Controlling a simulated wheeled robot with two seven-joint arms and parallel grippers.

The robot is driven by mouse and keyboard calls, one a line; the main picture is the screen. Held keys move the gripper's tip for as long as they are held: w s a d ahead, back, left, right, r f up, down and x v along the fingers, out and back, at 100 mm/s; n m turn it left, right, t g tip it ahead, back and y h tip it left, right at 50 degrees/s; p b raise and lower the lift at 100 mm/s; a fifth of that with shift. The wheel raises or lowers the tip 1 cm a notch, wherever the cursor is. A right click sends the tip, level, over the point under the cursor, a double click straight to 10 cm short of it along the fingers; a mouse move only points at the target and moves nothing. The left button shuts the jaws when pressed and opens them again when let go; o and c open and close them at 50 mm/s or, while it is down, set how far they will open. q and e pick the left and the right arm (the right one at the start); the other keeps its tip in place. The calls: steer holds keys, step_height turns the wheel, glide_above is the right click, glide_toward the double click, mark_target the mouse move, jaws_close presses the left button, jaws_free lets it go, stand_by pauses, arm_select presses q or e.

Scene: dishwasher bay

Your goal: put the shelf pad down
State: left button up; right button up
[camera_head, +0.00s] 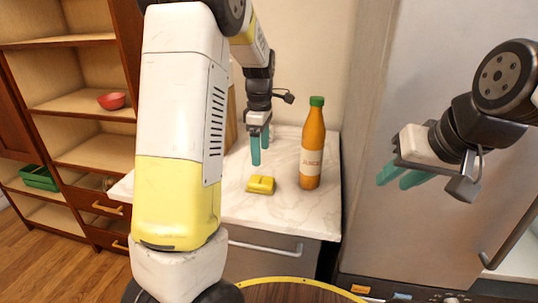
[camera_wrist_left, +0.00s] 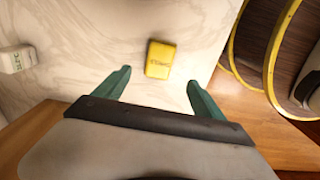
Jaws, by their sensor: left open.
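A small yellow block (camera_head: 261,185) lies on the white marble counter; I cannot tell for certain that it is the shelf pad. My left gripper (camera_head: 260,150) is open and points down above the counter, behind and apart from the block in the head view. In the left wrist view the yellow block (camera_wrist_left: 160,60) lies beyond and between the open left fingertips (camera_wrist_left: 158,81), with dark print on its face. My right gripper (camera_head: 402,178) is in the air at the right, in front of the grey appliance; its finger gap is unclear and nothing shows in it.
An orange bottle with a green cap (camera_head: 313,150) stands upright right of the block. A wooden shelf unit at the left holds a red bowl (camera_head: 112,101) and a green crate (camera_head: 39,177). A small pale box (camera_wrist_left: 16,60) shows in the left wrist view.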

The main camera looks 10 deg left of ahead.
arm_select(q)
steer(key=s+d+r+m+t+h, duration=0.1)
steer(key=s+r+m+t, duration=0.2)
steer(key=s+m, duration=0.6)
steer(key=s+d+r+m+t+h, duration=0.1)
steer(key=s+r+m+t, duration=0.2)
steer(key=s+r+m, duration=0.4)
steer(key=s+m, duration=0.2)
steer(key=s, duration=0.6)
steer(key=shift+r, duration=0.35)
